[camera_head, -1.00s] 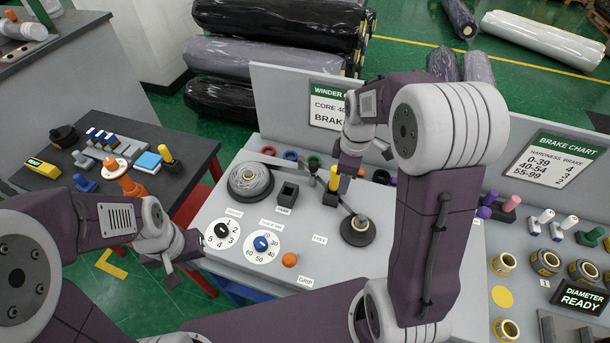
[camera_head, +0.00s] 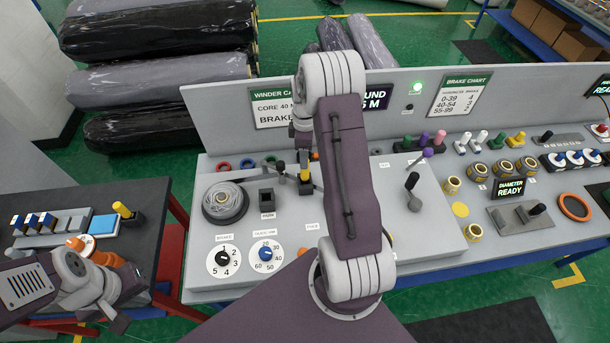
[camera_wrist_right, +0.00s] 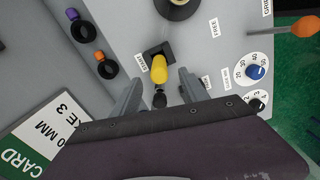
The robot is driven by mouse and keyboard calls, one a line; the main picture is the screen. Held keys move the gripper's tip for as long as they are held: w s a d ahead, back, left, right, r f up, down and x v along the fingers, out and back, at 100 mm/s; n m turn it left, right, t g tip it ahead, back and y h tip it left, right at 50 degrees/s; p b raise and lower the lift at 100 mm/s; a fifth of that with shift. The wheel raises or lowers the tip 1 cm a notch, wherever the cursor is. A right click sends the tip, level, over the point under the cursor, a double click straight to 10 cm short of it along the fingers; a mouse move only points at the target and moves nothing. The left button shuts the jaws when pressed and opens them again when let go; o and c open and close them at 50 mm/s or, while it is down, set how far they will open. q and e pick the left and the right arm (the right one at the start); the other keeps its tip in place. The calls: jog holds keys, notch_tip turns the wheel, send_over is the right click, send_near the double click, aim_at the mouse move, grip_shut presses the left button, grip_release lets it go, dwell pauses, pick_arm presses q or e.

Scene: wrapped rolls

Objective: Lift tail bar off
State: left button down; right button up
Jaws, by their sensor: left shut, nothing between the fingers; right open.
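My left gripper (camera_head: 118,319) is shut and empty at lower left, near the side table.
Two dials (camera_head: 265,257) lie in front. A black lever (camera_head: 412,182) stands to the right.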

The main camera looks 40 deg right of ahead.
aim_at(305, 174)
jog(key=shift+w+a+f, duration=0.15)
jog(key=shift+f, duration=0.35)
jog(key=shift+w+a+f, duration=0.1)
jog(key=shift+a+f, duration=0.05)
jog(key=shift+f, duration=0.3)
jog(key=f+p, duration=0.2)
jog(key=f, duration=0.1)
jog(key=f+p, duration=0.1)
jog(key=shift+s+d+f, duration=0.25)
jog(key=shift+d+f, duration=0.1)
jog(key=shift+d, duration=0.05)
jog(key=shift+w+f, duration=0.1)
jog(key=shift+f, duration=0.1)
jog(key=shift+a, duration=0.1)
jog(key=shift+c, duration=0.5)
grip_shut()
